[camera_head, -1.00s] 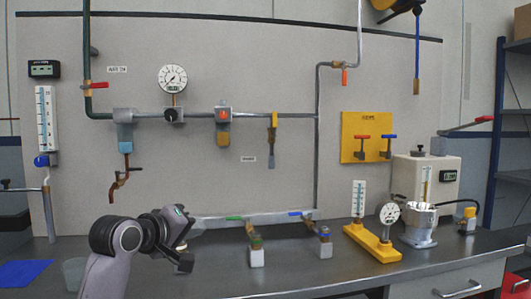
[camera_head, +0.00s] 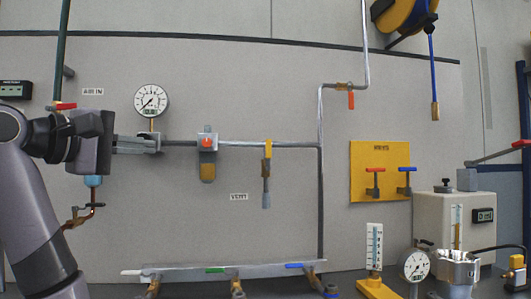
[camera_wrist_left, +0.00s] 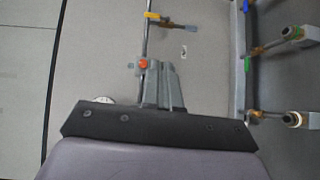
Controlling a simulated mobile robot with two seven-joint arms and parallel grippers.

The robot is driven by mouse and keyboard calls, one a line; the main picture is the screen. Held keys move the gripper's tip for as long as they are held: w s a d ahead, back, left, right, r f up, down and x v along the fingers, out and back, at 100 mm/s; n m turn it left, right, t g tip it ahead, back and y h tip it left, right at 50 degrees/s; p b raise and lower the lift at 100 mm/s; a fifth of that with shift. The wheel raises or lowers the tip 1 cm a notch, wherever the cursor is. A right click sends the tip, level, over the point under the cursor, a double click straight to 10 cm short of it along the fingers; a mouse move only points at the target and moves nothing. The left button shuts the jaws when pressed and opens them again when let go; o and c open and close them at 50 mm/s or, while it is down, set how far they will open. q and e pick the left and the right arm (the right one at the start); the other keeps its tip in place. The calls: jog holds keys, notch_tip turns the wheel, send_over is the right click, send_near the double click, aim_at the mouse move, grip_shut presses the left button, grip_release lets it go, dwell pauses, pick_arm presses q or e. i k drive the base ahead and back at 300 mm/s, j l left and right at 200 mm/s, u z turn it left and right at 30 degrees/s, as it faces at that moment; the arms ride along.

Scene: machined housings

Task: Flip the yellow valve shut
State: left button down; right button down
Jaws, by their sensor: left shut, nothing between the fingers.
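The yellow valve (camera_head: 267,149) sits on a short drop pipe below the grey horizontal pipe, above the "VENT" label. Its yellow handle points up and down, in line with the drop pipe. In the left wrist view it shows near the top (camera_wrist_left: 152,16). My left gripper (camera_head: 138,144) points right in front of the board, well to the left of the valve and at about its height in the picture. Its fingers are together and empty; they also show in the left wrist view (camera_wrist_left: 162,84). My right gripper is in neither view.
A regulator with a red-orange knob (camera_head: 207,143) lies between my left gripper and the valve in the picture. A round gauge (camera_head: 151,99) is above the gripper. A lower manifold (camera_head: 220,270) carries white, green and blue levers.

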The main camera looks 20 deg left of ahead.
aim_at(268, 142)
jog(key=i, duration=0.9)
